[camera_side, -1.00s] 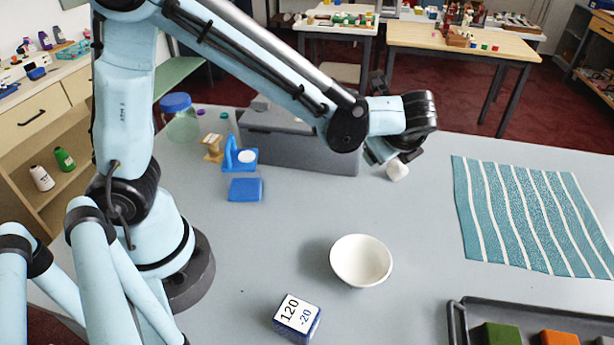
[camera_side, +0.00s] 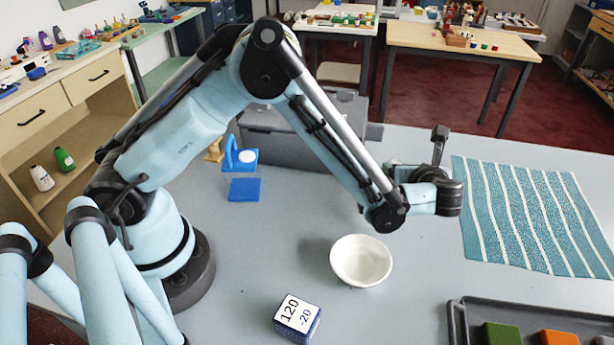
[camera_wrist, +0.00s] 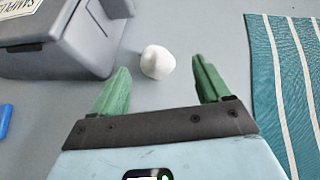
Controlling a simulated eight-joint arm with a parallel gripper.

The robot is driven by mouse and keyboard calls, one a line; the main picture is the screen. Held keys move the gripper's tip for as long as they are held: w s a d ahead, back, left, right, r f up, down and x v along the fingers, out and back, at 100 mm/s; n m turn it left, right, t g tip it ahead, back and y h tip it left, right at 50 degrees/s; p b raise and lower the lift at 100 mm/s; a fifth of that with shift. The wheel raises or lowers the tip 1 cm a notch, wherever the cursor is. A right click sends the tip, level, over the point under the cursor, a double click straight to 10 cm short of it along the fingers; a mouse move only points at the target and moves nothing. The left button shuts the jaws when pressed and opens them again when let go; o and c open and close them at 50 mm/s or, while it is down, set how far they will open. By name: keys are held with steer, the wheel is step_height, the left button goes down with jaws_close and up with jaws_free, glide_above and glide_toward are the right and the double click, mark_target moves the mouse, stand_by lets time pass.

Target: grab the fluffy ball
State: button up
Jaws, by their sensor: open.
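The fluffy ball (camera_wrist: 157,62), white and rounded, lies on the grey counter in the wrist view. It appears between and slightly beyond the fingertips of my gripper (camera_wrist: 160,67). The two green fingers are spread apart with nothing between them, and neither visibly touches the ball. I cannot tell the exact height of the fingers above the counter. In the side view my wrist is above the counter, left of the striped cloth, and my arm hides the ball there.
A grey box (camera_side: 290,140) stands close left of the ball. A teal striped cloth (camera_side: 525,215) lies to the right. A white bowl (camera_side: 361,261), a numbered block (camera_side: 298,317) and a dark tray (camera_side: 457,325) are nearer the side camera. A blue stand (camera_side: 240,160) is left.

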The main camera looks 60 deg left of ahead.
steer(key=shift+x, duration=2.95)
steer(key=shift+s+a+r, duration=0.15)
steer(key=shift+c, duration=0.3)
steer(key=c, duration=1)
